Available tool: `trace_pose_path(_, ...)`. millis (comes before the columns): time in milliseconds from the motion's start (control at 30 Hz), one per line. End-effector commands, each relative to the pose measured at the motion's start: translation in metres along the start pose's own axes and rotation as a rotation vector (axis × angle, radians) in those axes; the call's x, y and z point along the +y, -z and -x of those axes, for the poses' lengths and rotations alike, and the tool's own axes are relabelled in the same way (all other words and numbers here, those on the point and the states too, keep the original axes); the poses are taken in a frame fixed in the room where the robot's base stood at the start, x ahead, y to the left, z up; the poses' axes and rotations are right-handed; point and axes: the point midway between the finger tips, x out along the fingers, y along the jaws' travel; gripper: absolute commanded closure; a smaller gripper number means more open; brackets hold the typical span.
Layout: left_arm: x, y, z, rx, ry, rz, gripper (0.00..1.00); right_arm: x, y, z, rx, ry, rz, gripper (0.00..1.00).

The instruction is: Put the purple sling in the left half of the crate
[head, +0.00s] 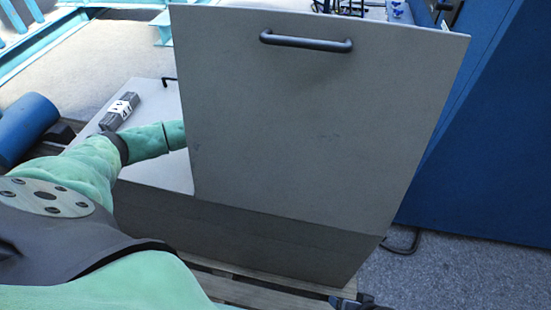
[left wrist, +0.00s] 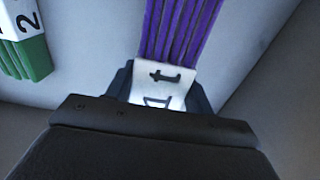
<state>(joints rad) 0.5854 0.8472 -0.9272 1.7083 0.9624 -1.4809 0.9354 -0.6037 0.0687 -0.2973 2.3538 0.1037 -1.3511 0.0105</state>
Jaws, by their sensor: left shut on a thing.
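The purple sling (left wrist: 180,28) is in the left wrist view, a bundle of flat purple strands with a white printed label (left wrist: 158,88). My left gripper (left wrist: 160,95) is shut on it at the label. In the head view my left arm reaches behind a raised grey panel (head: 310,120) with a black handle, so the gripper and purple sling are hidden there. The panel seems to be a lid of the crate (head: 270,240), whose inside is hidden. A green sling (left wrist: 30,58) with a white label marked 2 lies at the upper left of the left wrist view. My right gripper is not in view.
A dark grey bundle (head: 119,111) with a white label lies on a pale flat surface (head: 150,95) left of the panel. A blue cylinder (head: 22,128) lies at far left. A tall blue wall (head: 490,130) stands at right. Pale grey surfaces surround the gripper.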

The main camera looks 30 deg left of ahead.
Motion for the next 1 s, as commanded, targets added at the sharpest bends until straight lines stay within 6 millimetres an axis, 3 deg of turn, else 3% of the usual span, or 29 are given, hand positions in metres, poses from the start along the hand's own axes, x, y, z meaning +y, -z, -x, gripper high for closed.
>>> trace_pose_path(333, 0.001, 0.0, -0.036, 0.001, 0.0, 0.0, 0.79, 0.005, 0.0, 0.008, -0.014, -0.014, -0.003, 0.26)
trace_pose_path(700, 0.001, 0.0, -0.04, 0.001, 0.0, 0.0, 0.79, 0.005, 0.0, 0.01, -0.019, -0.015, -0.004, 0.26)
trace_pose_path(733, 0.0, 0.0, -0.04, 0.001, 0.0, 0.0, 0.42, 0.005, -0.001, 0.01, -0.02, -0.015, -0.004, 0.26)
trace_pose_path(800, 0.0, 0.0, -0.04, 0.001, 0.0, 0.0, 0.28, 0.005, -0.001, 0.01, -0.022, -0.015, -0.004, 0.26)
trace_pose_path(1000, 0.0, 0.0, -0.04, 0.001, 0.0, 0.0, 0.26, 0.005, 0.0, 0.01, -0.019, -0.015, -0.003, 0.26)
